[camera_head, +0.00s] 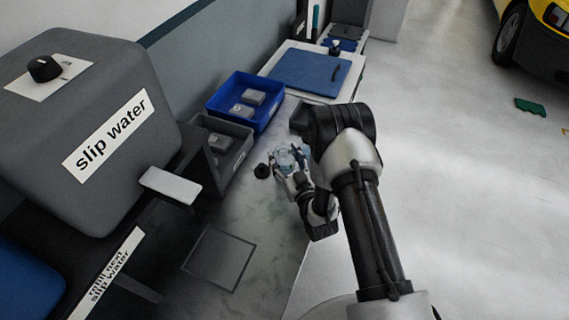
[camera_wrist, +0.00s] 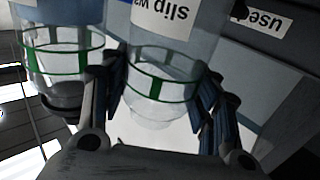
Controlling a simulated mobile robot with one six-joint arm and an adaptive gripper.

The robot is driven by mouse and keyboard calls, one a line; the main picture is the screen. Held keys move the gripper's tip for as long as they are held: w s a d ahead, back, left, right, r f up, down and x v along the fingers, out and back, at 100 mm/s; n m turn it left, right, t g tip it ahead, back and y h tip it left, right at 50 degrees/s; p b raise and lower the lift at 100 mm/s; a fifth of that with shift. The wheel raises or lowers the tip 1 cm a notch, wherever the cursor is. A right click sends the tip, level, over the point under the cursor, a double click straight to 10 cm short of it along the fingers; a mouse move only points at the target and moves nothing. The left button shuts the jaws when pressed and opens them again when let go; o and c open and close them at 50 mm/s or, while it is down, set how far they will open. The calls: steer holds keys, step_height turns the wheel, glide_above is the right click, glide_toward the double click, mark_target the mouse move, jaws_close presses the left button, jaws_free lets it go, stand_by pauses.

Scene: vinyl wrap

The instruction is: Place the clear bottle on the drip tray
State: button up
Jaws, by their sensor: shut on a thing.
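My gripper (camera_head: 289,169) is shut on a clear bottle (camera_head: 284,158) above the grey bench top. In the wrist view the clear bottle (camera_wrist: 160,78) stands between the two finger sets of my gripper (camera_wrist: 155,95); it has a green band and a white label with part of "slip water", upside down. A flat square with a dark outline (camera_head: 218,258), which looks like the drip tray, lies on the bench nearer the camera, apart from the bottle. I cannot tell whether the bottle touches the bench.
Another clear, green-banded vessel (camera_wrist: 62,50) is close left in the wrist view. A small black object (camera_head: 262,171) is beside my gripper. A grey bin (camera_head: 240,133) and blue bin (camera_head: 213,101) stand behind. The grey "slip water" tank (camera_head: 95,65) is left, with a pale ledge (camera_head: 169,185).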

steer(key=shift+r, duration=0.1)
step_height(320, 180, up, 20)
steer(key=p, duration=0.4)
steer(key=shift+p, duration=0.4)
